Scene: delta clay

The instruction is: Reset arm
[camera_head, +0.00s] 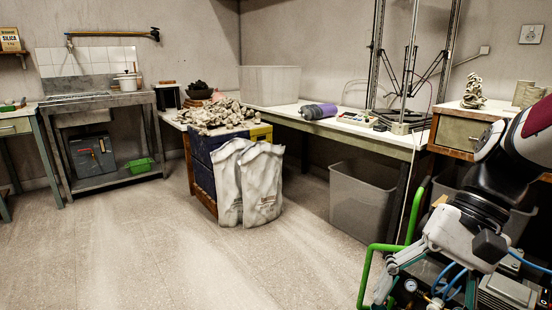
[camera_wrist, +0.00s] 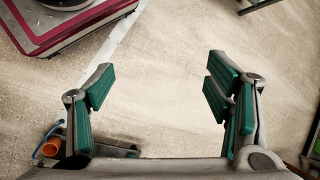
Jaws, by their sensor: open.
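My gripper (camera_head: 384,282) hangs at the lower right of the head view, at the end of my dark and white arm, with its fingers pointing down. In the wrist view my gripper (camera_wrist: 158,82) shows its green-padded fingers spread wide apart. Nothing is between them, and only bare floor lies beyond.
A long workbench (camera_head: 345,131) runs along the right wall, with a grey bin (camera_head: 362,198) below it. White sacks (camera_head: 248,182) lean on a clay-covered table. A sink unit (camera_head: 95,98) stands at the back left. The floor (camera_head: 170,245) at the left and centre is clear.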

